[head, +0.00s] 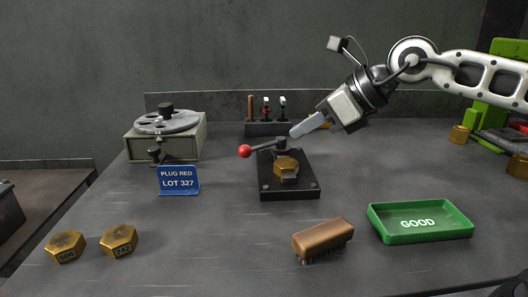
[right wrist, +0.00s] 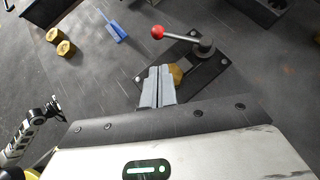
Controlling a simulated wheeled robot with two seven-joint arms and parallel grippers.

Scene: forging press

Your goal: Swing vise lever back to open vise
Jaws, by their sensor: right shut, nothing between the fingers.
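The vise is a dark base plate (head: 290,190) in the middle of the table, with a brass hex plug (head: 286,168) on it. Its lever has a red ball knob (head: 245,151) and points left from the pivot (head: 281,145). The red knob also shows in the right wrist view (right wrist: 157,32), with the pivot (right wrist: 204,47) to its right. My right gripper (head: 294,133) is shut and empty, just above and behind the pivot in the head view. In the right wrist view its fingers (right wrist: 158,72) partly cover the plug (right wrist: 175,75). Contact with the lever cannot be told.
A brown brush (head: 323,238) and a green GOOD tray (head: 420,222) stand in front. Two brass plugs (head: 118,240) lie front left. A green press (head: 495,115) stands right.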

